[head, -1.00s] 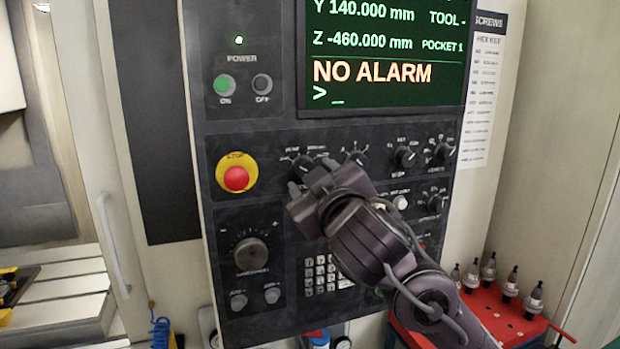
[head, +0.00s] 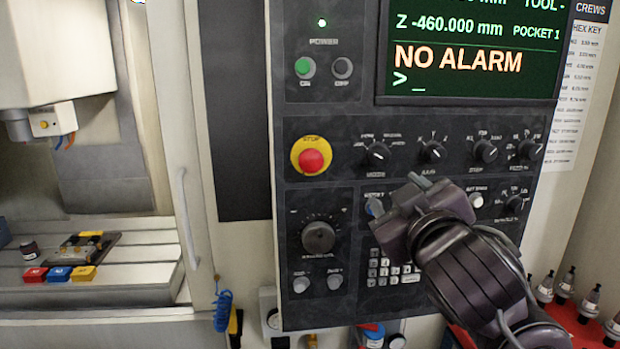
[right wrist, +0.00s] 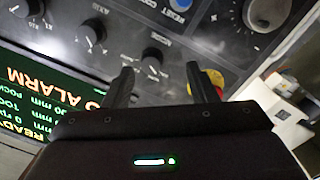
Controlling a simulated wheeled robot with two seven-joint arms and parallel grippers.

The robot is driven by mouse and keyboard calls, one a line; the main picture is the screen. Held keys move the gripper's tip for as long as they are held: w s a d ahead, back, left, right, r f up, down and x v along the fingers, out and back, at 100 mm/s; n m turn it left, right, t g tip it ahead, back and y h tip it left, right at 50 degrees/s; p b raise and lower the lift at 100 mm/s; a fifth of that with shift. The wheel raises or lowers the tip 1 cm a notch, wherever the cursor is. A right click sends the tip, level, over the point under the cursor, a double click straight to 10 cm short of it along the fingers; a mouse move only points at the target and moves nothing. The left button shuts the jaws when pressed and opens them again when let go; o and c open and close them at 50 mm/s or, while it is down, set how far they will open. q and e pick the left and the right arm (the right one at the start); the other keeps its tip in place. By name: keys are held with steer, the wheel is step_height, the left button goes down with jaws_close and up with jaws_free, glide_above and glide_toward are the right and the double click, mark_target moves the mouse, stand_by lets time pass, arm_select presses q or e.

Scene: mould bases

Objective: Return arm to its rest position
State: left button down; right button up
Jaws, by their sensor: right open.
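My right gripper (head: 398,192) is in front of the lower middle of the black control panel (head: 345,210), below the row of rotary knobs and above the keypad. Its jaws are open and empty. In the right wrist view its two fingers (right wrist: 163,85) stand apart, with the panel's knobs beyond them. I cannot tell the exact gap between the fingertips and the panel. The screen (head: 470,60) above reads "NO ALARM". My left gripper is not in view.
A red stop button (head: 312,160) on a yellow ring sits left of the gripper. A red rack (head: 590,330) with several tool holders stands at the lower right. The machine's bed (head: 140,265) lies at the left, with a door handle (head: 187,218) beside it.

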steer(key=s+f+m+g, duration=0.25)
steer(key=f+g, duration=0.35)
steer(key=f, duration=1.6)
steer(key=s+d+f+m+g, duration=0.2)
steer(key=s+f+g, duration=0.6)
steer(key=s+f, duration=1.15)
step_height(320, 180, down, 31)
steer(key=g+b, duration=0.1)
steer(key=b, duration=0.2)
steer(key=s+d+f+g+b, duration=0.1)
steer(key=s+d+f, duration=0.1)
steer(key=s+f, duration=0.8)
steer(key=s+d+f+b, duration=0.1)
steer(key=s+f, duration=0.8)
steer(key=f, duration=0.4)
steer(key=shift+s+d+n+g, duration=0.35)
steer(key=shift+g, duration=0.05)
